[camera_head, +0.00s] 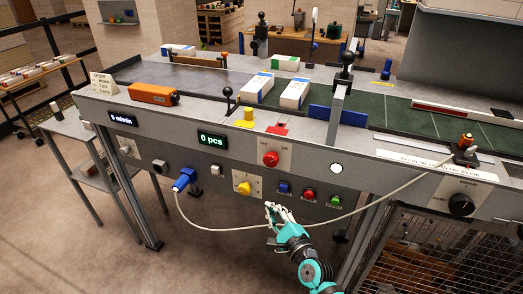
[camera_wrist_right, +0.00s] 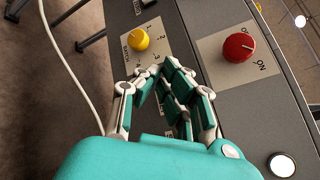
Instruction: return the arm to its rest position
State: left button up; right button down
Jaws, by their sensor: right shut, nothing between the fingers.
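My right gripper (camera_head: 277,211) is in front of the conveyor bench's front panel, below the yellow knob (camera_head: 242,188) and left of the small blue, red and green buttons. It is shut and empty. In the right wrist view the fingertips (camera_wrist_right: 158,70) meet just below the yellow knob (camera_wrist_right: 140,39), apart from the red knob (camera_wrist_right: 238,47). I cannot tell whether the fingers touch the panel. My right arm (camera_head: 313,270) reaches up from the bottom edge in the head view. My left gripper is not in view.
A pale cable (camera_head: 225,229) hangs from the blue plug (camera_head: 185,180) past my right gripper to the panel's right end. White reams (camera_head: 295,94) lie on the green belt. A wire-mesh cage (camera_head: 430,250) stands at lower right. The floor at lower left is clear.

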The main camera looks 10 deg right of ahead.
jog(key=s+d+f+n+g+h, duration=0.1)
jog(key=s+f+n+g, duration=0.45)
jog(key=f, duration=1.05)
jog(key=s+f+n+g+h, duration=0.1)
jog(key=s+f+n+g, duration=0.2)
jog(key=s+f+n, duration=0.75)
jog(key=s+d+f+n+g, duration=0.2)
jog(key=s+f, duration=0.5)
jog(key=s, duration=0.4)
jog(key=s+d+f+n+g+h, duration=0.1)
jog(key=s+f+n, duration=0.4)
jog(key=s, duration=0.6)
jog(key=s+d+f+n+g, duration=0.3)
jog(key=s+f+g, duration=0.1)
jog(key=s+f, duration=0.5)
jog(key=shift+s+d+f+h, duration=0.2)
jog(key=shift+s+d+h, duration=0.15)
jog(key=shift+s, duration=0.8)
